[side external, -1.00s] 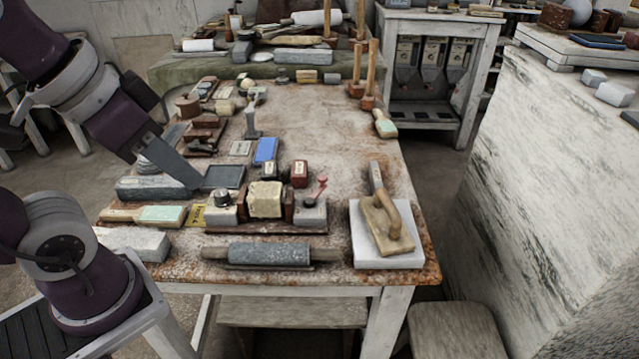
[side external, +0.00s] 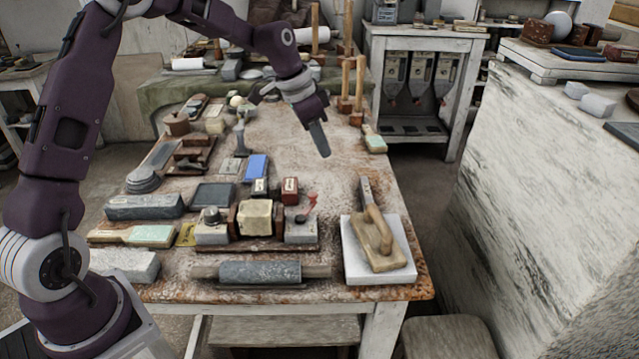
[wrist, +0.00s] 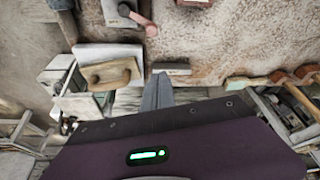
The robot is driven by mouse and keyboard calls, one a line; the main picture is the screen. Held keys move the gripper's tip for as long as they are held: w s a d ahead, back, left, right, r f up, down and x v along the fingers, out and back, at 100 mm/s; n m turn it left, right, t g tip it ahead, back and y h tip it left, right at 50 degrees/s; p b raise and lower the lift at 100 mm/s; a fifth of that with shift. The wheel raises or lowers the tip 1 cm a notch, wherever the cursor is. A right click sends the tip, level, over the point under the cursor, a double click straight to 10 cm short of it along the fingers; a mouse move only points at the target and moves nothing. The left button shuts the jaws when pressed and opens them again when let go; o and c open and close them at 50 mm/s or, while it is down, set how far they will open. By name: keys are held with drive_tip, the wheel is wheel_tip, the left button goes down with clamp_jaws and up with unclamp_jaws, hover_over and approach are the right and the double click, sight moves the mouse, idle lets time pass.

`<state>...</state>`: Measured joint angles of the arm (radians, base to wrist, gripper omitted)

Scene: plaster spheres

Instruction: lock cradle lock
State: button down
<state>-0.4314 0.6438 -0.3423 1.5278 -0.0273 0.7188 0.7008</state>
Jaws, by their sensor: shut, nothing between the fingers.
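The cradle (side external: 235,245) stands near the front of the table and clasps a cream block (side external: 256,217) between dark brown cheeks. On its right is a grey block (side external: 299,233) with a red lever (side external: 308,208), which slants up to the right. In the wrist view the lever (wrist: 140,18) shows pinkish at the top edge, beside its grey block (wrist: 118,12). My gripper (side external: 323,153) is shut and empty, pointing down above the table behind the cradle, well apart from the lever. Its fingers (wrist: 160,80) also show in the wrist view.
A wooden float (side external: 379,240) lies on a white slab (side external: 352,267) right of the cradle. Small red and dark boxes (side external: 289,190) and a blue block (side external: 256,167) sit behind it. Tall wooden handles (side external: 359,85) rise at the back. The table's right middle is fairly clear.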

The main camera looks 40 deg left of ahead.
drive_tip(key=shift+f, duration=0.1)
hover_over(307, 207)
drive_tip(key=w, duration=0.4)
wheel_tip(307, 207, down, 10)
drive_tip(key=shift+s+d, duration=0.2)
drive_tip(key=shift+d, duration=0.1)
drive_tip(key=shift+s+a+n+y, duration=0.1)
drive_tip(key=shift+a+n+y, duration=0.2)
drive_tip(key=shift+a+n, duration=0.35)
drive_tip(key=s+a+n+y, duration=0.1)
drive_tip(key=n, duration=0.2)
drive_tip(key=s+a+n+y, duration=0.1)
drive_tip(key=n, duration=0.2)
drive_tip(key=s+a+n+y, duration=0.1)
drive_tip(key=a+n, duration=0.1)
drive_tip(key=n, duration=0.1)
drive_tip(key=shift+s, duration=0.25)
